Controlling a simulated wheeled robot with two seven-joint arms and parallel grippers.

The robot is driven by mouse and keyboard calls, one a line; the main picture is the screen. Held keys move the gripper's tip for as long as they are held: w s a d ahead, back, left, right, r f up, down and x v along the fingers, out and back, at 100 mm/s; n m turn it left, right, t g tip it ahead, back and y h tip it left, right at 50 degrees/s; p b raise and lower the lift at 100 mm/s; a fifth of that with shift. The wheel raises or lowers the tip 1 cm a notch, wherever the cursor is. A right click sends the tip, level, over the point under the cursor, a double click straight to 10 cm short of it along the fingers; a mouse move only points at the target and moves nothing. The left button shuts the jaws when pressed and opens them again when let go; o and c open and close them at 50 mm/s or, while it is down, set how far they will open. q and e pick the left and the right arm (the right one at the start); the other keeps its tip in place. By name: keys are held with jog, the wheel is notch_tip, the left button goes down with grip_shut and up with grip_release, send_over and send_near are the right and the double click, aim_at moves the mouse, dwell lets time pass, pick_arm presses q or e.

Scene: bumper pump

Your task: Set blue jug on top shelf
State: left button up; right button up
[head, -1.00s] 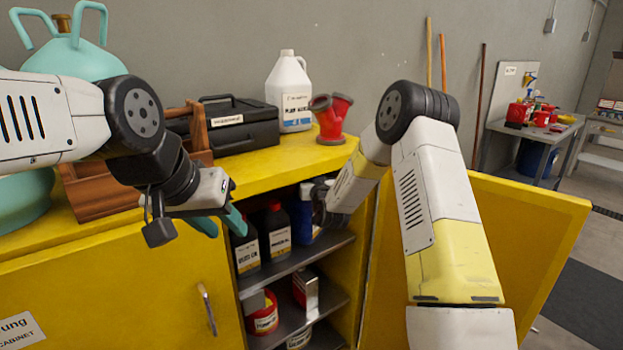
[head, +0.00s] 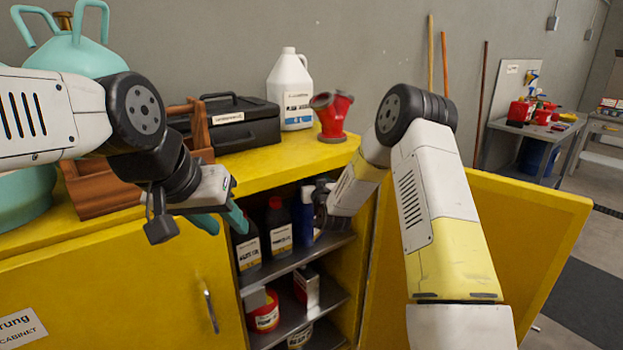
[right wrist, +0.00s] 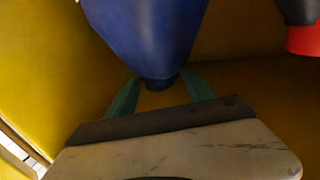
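The blue jug (head: 304,222) is inside the open yellow cabinet, at the right end of its upper inner shelf (head: 290,262), partly hidden by my right gripper. In the right wrist view the jug (right wrist: 145,35) fills the top middle. The teal fingers of my right gripper (right wrist: 160,80) lie against both sides of its narrow near part and look shut on it. Whether the jug's base touches the shelf is hidden. My left gripper (head: 226,225) is empty, its teal fingers apart, in front of the cabinet's upper edge.
Dark labelled bottles (head: 277,232) stand left of the jug. Red-and-white containers (head: 264,312) are on the lower shelf. The cabinet top (head: 280,168) holds a white jug (head: 291,85), red pipe fitting (head: 332,115), black case (head: 235,125) and wooden toolbox (head: 100,190). The open door (head: 530,225) stands right.

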jog(key=shift+r, duration=0.15)
jog(key=v, duration=1.2)
